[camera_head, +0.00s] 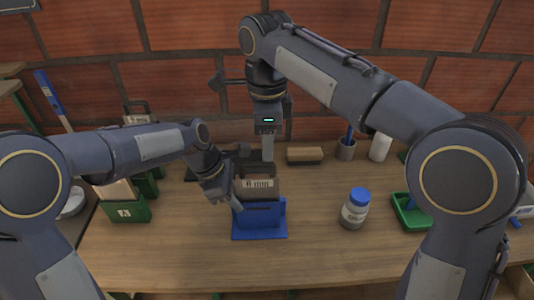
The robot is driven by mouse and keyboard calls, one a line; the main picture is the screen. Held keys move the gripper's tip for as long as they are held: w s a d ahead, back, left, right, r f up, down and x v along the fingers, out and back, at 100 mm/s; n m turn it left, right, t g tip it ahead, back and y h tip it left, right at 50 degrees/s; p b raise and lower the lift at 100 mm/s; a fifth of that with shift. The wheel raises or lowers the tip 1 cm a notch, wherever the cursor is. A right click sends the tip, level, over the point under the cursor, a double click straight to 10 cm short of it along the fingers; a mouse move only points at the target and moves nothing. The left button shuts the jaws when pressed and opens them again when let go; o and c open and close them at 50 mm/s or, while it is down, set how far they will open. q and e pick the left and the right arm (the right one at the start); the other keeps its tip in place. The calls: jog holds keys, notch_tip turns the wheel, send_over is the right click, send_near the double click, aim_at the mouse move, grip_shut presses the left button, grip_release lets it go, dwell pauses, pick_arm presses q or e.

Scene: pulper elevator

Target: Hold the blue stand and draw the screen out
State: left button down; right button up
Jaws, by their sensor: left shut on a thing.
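The blue stand (260,217) is upright on the wooden table, a little left of the middle. The screen, a grey-brown panel with a pale "8 mm" label (258,184), sits upright in the stand, its lower part hidden by the stand's front. My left gripper (234,203) comes in from the left and is shut on the stand's upper left edge. My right gripper (267,158) points straight down at the top of the screen, from behind and above. Its fingers are seen edge-on, so I cannot tell whether they grip the screen.
A green tray (410,212) lies farther right. A green box (125,209) is at left. The table's front is clear.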

aim_at(267, 176)
notch_tip(267, 176, down, 11)
jog(key=shift+f, duration=0.2)
dwell(0.4)
grip_shut()
jog(key=shift+r, duration=0.2)
dwell(0.9)
jog(key=shift+s+a+r, duration=0.1)
jog(key=shift+a+r, duration=0.05)
jog(key=shift+r, duration=6.2)
